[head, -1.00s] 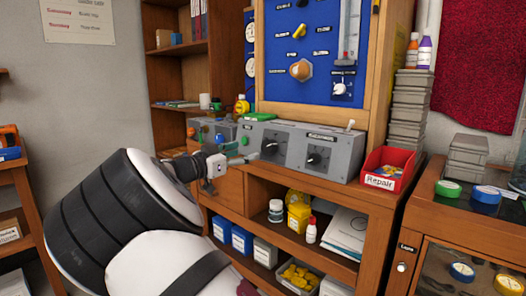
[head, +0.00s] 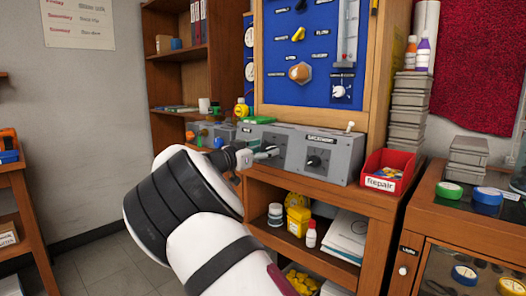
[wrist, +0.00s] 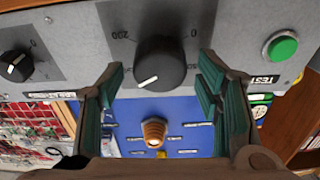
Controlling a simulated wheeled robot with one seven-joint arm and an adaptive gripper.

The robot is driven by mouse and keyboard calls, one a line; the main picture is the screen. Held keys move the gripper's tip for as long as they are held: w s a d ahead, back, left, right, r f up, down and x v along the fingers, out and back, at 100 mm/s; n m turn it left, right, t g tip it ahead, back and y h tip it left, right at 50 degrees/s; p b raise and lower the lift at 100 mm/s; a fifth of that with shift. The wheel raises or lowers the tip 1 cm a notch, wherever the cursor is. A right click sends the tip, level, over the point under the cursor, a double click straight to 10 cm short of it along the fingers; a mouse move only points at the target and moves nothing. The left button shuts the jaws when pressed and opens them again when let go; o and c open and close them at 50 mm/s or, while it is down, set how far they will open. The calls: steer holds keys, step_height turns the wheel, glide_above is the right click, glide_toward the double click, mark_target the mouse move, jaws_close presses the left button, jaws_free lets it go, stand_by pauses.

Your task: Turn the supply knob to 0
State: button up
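A grey console (head: 345,155) stands on the wooden bench under the blue board. In the wrist view, which shows the panel upside down, a round black knob (wrist: 160,62) sits between my fingers on a dark dial plate marked 200 and 0. Its white pointer line aims to the lower left of that picture. I cannot read a supply label. My gripper (wrist: 158,85) is open, with one green-padded finger on each side of the knob and visible gaps. In the head view my gripper (head: 262,154) is at the console front and hides this knob.
A second black knob (head: 314,160) is on the console to the right; it also shows in the wrist view (wrist: 15,66). A green button (wrist: 282,47) marked TEST is close to my fingers. A red Repair bin (head: 385,175) stands right of the console.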

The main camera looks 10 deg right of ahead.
steer(key=c, duration=0.8)
steer(key=shift+c, duration=0.2)
